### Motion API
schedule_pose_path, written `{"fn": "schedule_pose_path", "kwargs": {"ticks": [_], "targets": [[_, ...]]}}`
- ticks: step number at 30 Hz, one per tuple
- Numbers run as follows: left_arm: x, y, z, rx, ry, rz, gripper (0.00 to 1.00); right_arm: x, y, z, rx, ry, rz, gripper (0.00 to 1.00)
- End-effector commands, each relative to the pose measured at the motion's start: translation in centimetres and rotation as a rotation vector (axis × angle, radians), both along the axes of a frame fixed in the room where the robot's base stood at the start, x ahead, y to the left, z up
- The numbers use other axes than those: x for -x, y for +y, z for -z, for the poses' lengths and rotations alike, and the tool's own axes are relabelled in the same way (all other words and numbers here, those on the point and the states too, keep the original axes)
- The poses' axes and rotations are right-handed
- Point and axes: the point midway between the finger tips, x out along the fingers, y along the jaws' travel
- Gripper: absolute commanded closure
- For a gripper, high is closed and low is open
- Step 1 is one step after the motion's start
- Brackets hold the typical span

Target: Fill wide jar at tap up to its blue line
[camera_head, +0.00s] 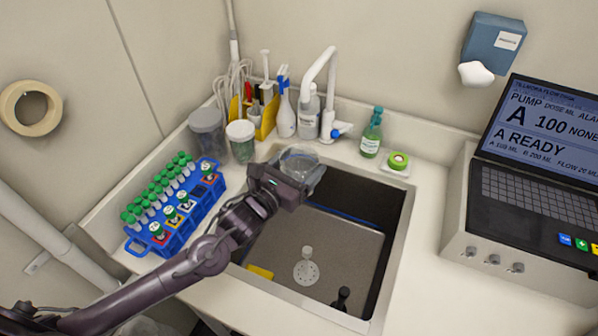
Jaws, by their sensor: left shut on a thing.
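The wide jar (299,157) is clear and sits at the back left edge of the sink opening. My left gripper (299,174) reaches in from the left and is shut on the jar, hiding its lower part. I cannot make out the blue line or any water in it. The white tap (328,72) stands behind the sink with its arched spout bending toward the left, and the jar appears below the spout's end in the picture. A blue knob (337,132) is at the tap's base. No water stream shows. My right gripper is out of view.
The sink (355,240) has a drain and a dark upright item (342,297). Left are a blue tube rack (181,225) and lidded containers (240,138). Bottles (308,115) crowd the tap. A green bottle (371,138) and pump console (530,230) stand right.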

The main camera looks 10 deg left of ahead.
Motion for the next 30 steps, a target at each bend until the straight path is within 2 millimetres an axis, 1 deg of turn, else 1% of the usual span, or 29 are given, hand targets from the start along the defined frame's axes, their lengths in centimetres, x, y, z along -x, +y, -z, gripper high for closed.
{"fn": "schedule_pose_path", "kwargs": {"ticks": [2,7,10,13,17,22,30], "targets": [[-0.9,0.1,0.0,0.001,-0.003,-0.001,0.54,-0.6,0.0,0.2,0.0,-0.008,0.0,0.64],[-2.6,0.3,0.0,0.0,-0.003,0.0,0.54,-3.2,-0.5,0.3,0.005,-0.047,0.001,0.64],[-3.6,0.5,0.0,0.001,-0.003,-0.001,0.54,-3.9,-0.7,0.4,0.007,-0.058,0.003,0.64],[-4.6,0.6,0.0,0.0,-0.003,-0.001,0.54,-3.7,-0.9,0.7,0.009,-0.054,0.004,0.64],[-5.9,0.8,0.0,0.001,-0.003,-0.001,0.54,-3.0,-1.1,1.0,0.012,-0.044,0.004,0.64],[-7.6,1.0,0.1,0.0,-0.004,0.0,0.54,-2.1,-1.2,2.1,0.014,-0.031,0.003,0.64],[-10.2,1.4,0.1,-0.001,-0.004,0.0,0.54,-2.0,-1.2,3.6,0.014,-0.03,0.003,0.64]]}}
